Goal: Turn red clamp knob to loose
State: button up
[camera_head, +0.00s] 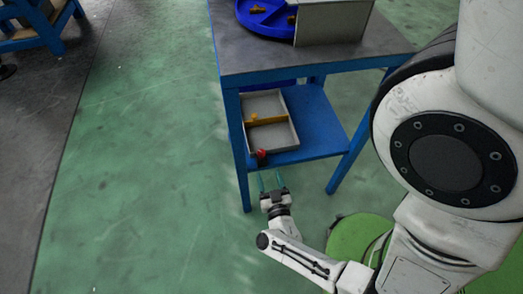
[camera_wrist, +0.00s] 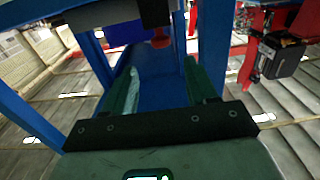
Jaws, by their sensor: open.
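The red clamp knob (camera_head: 262,154) sits at the front left of the blue table's lower shelf, next to a grey tray. In the wrist view the red knob (camera_wrist: 160,39) shows near the top centre, beyond my fingertips and partly cut by darker parts around it. My gripper (camera_head: 271,178) is in front of the shelf edge, a little below and right of the knob in the head view. Its two green fingers are apart and empty in the wrist view (camera_wrist: 160,75). The gripper is not touching the knob. The knob's setting cannot be read.
The blue table (camera_head: 232,125) has a grey top (camera_head: 235,50). A blue round tray (camera_head: 262,14) and a grey box (camera_head: 332,22) stand on it. The grey tray (camera_head: 285,135) on the lower shelf (camera_head: 325,130) has a yellow bar (camera_head: 268,119). Green floor at left is clear.

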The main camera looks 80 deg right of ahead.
aim_at(262, 156)
jog(key=b+x, duration=0.1)
jog(key=x, duration=0.9)
jog(key=shift+w+d, duration=0.25)
jog(key=shift+d, duration=0.1)
jog(key=shift+c, duration=0.5)
jog(key=c, duration=0.8)
jog(key=shift+c, duration=0.2)
